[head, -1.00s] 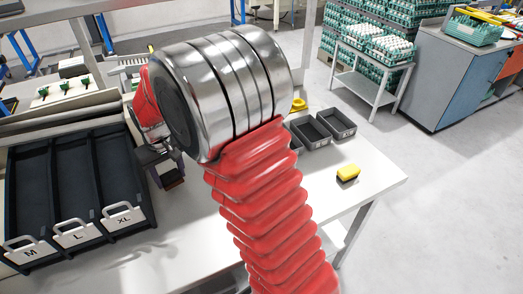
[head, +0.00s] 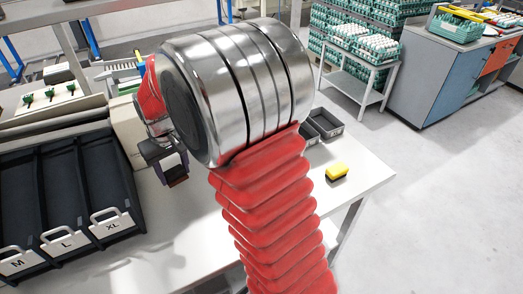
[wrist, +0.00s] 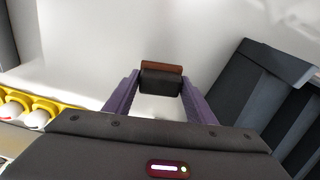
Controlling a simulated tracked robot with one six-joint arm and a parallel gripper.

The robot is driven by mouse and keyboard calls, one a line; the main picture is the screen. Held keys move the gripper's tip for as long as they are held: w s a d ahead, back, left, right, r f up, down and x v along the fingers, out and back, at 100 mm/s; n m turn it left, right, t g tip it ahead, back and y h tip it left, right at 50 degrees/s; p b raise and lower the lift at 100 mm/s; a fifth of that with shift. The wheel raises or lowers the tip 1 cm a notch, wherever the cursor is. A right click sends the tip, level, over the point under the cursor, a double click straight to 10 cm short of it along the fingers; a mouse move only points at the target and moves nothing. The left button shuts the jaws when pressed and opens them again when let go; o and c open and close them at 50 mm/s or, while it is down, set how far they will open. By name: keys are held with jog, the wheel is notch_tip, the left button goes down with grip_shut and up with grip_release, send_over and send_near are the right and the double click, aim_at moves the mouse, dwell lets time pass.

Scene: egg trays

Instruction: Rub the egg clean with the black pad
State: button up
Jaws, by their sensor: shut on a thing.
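My gripper (wrist: 161,92) is shut on a small block, the black pad (wrist: 160,82), with a dark face and a brown strip along its far edge. The purple fingers stand on either side of it. In the head view my gripper (head: 175,172) hangs over the white table beside the black trays, and its hold is too small to make out there. White eggs (wrist: 38,118) sit in a yellow holder (wrist: 50,104) at the left of the wrist view; one shows a reddish mark. The pad is apart from them. My arm hides part of the table in the head view.
Black sorting trays (head: 88,172) marked M, L and XL lie at the left. A yellow and black sponge (head: 337,172) and small dark bins (head: 326,124) are at the right. The white table (head: 358,185) is clear around the sponge.

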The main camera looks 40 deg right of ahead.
jog(key=s+d+r+m, duration=0.1)
jog(key=s+d+r, duration=0.4)
jog(key=s+d, duration=0.3)
jog(key=s+d+r+m, duration=0.1)
jog(key=s+d+r, duration=0.3)
jog(key=s+d, duration=0.4)
jog(key=shift+s+d+r, duration=0.3)
jog(key=shift+s+r, duration=0.05)
jog(key=shift+s, duration=0.85)
